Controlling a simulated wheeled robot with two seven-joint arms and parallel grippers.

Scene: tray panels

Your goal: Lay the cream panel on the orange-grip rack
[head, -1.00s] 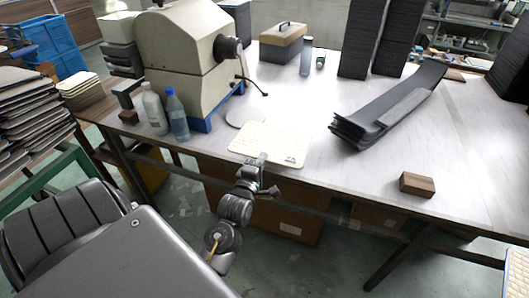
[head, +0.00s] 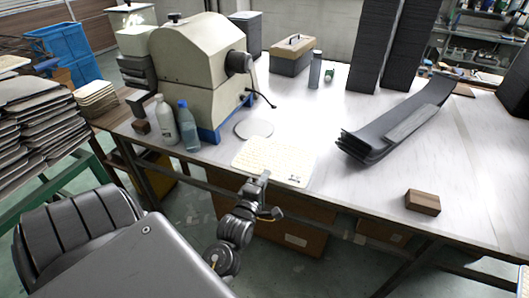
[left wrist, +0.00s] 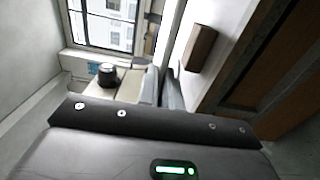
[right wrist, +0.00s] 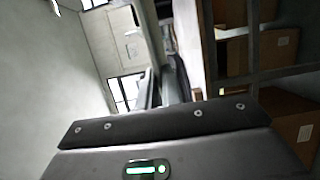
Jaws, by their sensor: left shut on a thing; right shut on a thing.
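The cream panel (head: 273,157) is a thin rectangle with a fine pattern and a small dark mark at its near right corner. In the head view it shows flat over the front edge of the table, near the machine. My left gripper (head: 260,182) is shut on its near edge. I cannot tell whether the panel touches the tabletop. The left wrist view does not clearly show it. My right gripper is outside the head view. Its housing fills the bottom of the right wrist view, and what its jaws hold is hidden. I see no orange grips in any view.
A beige machine (head: 197,75) and two bottles (head: 188,127) stand left of the panel. A round disc (head: 254,128) lies behind it. Curved dark sheets (head: 395,125) and a wooden block (head: 422,202) lie to the right. Another cream panel (head: 525,279) shows at the lower right corner.

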